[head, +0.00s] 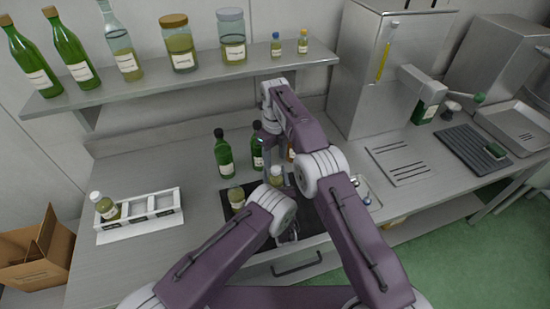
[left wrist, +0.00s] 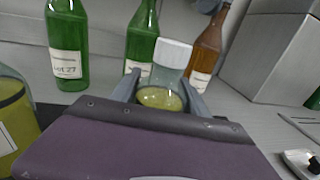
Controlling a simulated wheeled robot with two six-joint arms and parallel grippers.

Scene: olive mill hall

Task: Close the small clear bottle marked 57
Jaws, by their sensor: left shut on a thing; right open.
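A small clear bottle (left wrist: 160,98) with yellow-green liquid and a white top (left wrist: 174,52) stands between the fingers of my left gripper (left wrist: 163,88), which is shut on it. The white top sits over the clear neck; I cannot tell how tightly. The bottle also shows in the head view (head: 276,174), just beyond my left arm. No number is readable on it; its front is hidden by my gripper. My right gripper (head: 268,146) is open and empty, beyond the held bottle near the green and brown bottles.
Green bottles (head: 223,156) and a brown bottle (left wrist: 207,45) stand close behind the held bottle. Another small bottle (head: 237,196) stands to its left. A white rack (head: 150,222) holds a white-capped bottle (head: 106,207). The shelf (head: 180,83) overhangs the back. The counter between rack and bottles is clear.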

